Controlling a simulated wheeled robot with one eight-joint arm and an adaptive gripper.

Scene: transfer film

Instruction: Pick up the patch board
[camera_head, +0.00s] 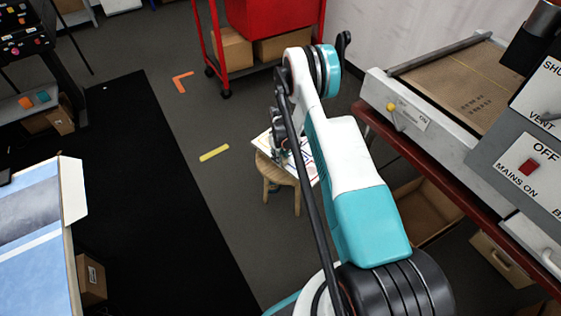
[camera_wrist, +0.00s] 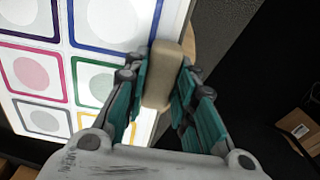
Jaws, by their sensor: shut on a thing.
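The patch board (camera_wrist: 75,65) is a white panel with rows of coloured square outlines around pale discs. It fills the left of the wrist view. In the head view the board (camera_head: 307,160) shows partly behind my arm, over a small round wooden stool (camera_head: 268,172). My gripper (camera_wrist: 163,78) is shut on a beige block (camera_wrist: 163,70) at the board's right edge, which looks like its grip. I cannot tell whether the board touches the stool.
A red cart (camera_head: 272,22) with cardboard boxes stands behind. A bench with a machine (camera_head: 430,130) is close on the right, with an open carton (camera_head: 428,205) below.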

